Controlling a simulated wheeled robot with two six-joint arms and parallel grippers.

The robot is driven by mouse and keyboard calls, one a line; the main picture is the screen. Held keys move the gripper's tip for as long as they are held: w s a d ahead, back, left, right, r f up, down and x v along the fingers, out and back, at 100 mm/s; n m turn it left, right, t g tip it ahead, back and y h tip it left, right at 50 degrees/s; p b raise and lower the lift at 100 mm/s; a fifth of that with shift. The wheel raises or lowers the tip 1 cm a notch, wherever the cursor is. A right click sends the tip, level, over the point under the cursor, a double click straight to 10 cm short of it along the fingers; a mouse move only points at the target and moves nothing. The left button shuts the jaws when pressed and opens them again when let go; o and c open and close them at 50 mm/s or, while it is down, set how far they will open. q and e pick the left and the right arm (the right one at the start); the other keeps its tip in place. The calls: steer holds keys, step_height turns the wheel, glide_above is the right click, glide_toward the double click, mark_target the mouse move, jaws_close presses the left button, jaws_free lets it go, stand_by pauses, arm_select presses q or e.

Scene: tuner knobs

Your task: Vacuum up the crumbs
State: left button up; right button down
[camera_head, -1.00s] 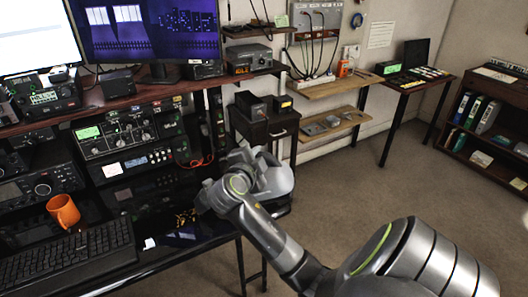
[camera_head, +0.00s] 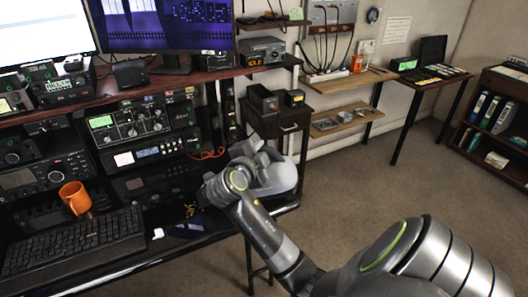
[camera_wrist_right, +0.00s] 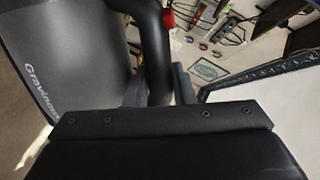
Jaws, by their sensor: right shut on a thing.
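My right gripper (camera_wrist_right: 157,92) is shut on the black handle (camera_wrist_right: 155,45) of a grey hand-held vacuum (camera_wrist_right: 65,70), as the right wrist view shows. A red part sits by the handle. In the head view a grey rounded shape at the end of my right arm, probably the vacuum (camera_head: 276,176), is above the right end of the black desk (camera_head: 165,258). Its nozzle cannot be made out. Small yellow-brown crumbs (camera_head: 191,209) lie on the desk, left of my right wrist. My left gripper is not in view.
An orange mug (camera_head: 75,197) and a black keyboard (camera_head: 75,242) stand on the desk at left. Radio units (camera_head: 145,120) line its back. A small white item (camera_head: 158,233) lies near the front edge. A dark side cabinet (camera_head: 277,122) stands behind my arm.

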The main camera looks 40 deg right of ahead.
steer(key=shift+w+a+r+b, duration=0.1)
steer(key=shift+w+a+b, duration=0.15)
steer(key=shift+a, duration=0.45)
steer(key=shift+w+a+b, duration=0.2)
steer(key=shift+a+b, duration=0.1)
steer(key=shift+a, duration=0.4)
steer(key=shift+w+a+r+b, duration=0.1)
steer(key=shift+w+a+b, duration=0.15)
steer(key=shift+a, duration=0.45)
steer(key=shift+s, duration=0.1)
step_height(320, 180, up, 8)
steer(key=p, duration=0.5)
steer(key=shift+p, duration=0.35)
